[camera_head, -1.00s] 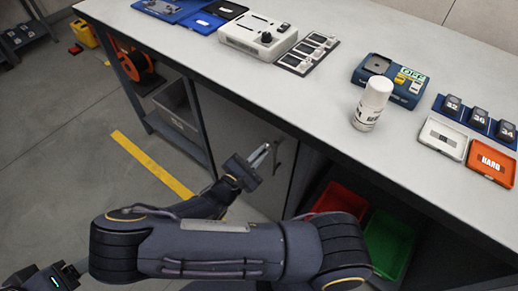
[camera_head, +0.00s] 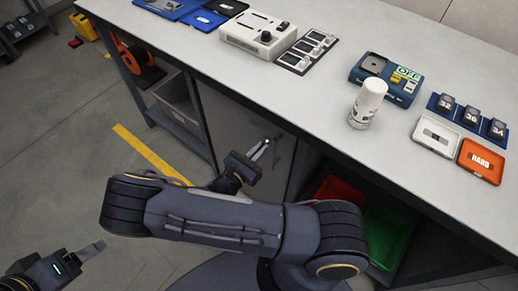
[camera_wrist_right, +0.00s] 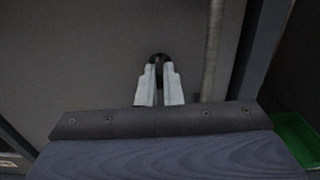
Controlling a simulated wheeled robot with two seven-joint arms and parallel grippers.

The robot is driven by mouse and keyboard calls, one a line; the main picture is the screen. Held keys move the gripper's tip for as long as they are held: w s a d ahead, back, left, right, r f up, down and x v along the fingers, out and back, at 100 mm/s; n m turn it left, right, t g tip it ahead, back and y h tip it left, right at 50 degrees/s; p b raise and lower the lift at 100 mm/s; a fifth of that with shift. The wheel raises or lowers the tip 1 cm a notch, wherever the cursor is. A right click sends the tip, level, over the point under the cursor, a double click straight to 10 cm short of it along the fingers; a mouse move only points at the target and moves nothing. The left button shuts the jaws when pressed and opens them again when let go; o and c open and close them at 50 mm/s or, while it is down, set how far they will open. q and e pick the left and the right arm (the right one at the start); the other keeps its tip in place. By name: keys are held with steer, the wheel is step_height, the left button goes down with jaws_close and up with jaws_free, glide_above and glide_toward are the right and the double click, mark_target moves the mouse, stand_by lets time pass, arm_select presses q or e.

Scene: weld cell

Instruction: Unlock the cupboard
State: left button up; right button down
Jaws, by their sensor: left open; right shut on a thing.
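The cupboard's grey door (camera_head: 238,112) is under the workbench; it fills much of the right wrist view (camera_wrist_right: 85,50). My right gripper (camera_head: 262,148) is in front of it, shut on a small dark rounded piece (camera_wrist_right: 160,58) at the door face. I cannot tell whether this piece is a key or a knob. A vertical bar (camera_wrist_right: 212,50) on the door stands just right of the fingertips. My left gripper (camera_head: 90,251) is open at the lower left, away from the cupboard, and I see nothing in it.
The workbench top (camera_head: 230,75) carries a white spray can (camera_head: 368,102), a blue device (camera_head: 400,88), a white control box (camera_head: 255,36) and several small trays. Red (camera_head: 338,190) and green (camera_head: 385,235) bins sit below, right of the door. Open floor lies left.

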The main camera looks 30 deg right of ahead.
steer(key=c, duration=1.6)
jaws_free()
steer(key=v, duration=0.7)
steer(key=shift+s+a, duration=0.2)
steer(key=shift+a, duration=0.15)
